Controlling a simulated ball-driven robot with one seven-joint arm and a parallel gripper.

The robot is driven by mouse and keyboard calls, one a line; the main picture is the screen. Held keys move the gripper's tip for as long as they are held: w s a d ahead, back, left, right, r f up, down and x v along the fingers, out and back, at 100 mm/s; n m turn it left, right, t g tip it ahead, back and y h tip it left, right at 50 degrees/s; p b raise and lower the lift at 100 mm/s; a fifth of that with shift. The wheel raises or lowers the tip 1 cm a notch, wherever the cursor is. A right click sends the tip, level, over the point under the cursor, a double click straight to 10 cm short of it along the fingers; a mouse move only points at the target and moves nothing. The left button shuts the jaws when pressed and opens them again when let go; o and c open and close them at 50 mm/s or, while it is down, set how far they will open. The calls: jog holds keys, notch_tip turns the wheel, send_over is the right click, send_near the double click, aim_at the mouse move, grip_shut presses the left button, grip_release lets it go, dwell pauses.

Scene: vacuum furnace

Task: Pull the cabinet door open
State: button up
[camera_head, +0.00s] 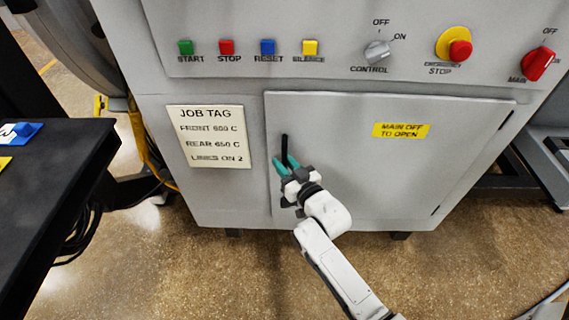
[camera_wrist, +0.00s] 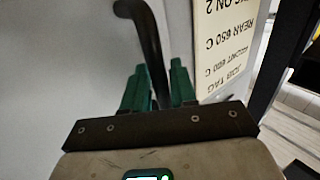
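The grey cabinet door (camera_head: 380,170) is on the front of the cabinet in the head view and looks shut, flush in its frame. Its handle (camera_head: 284,145) is a dark vertical bar near the door's left edge. In the wrist view the bar (camera_wrist: 148,35) curves down between my gripper's fingers. My gripper (camera_head: 284,162) has teal fingers, one on each side of the handle's lower part. They also show in the wrist view (camera_wrist: 160,80). I cannot tell whether they press on the bar. The handle's lower end is hidden by my gripper.
Above the door is a panel with buttons, a control knob (camera_head: 377,51), an emergency stop (camera_head: 460,50) and a red main switch (camera_head: 538,64). A job tag (camera_head: 210,136) sits left of the door. A black table (camera_head: 60,180) stands at left. Floor is clear in front.

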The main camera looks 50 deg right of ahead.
grip_shut()
jog(key=shift+s+a, duration=0.1)
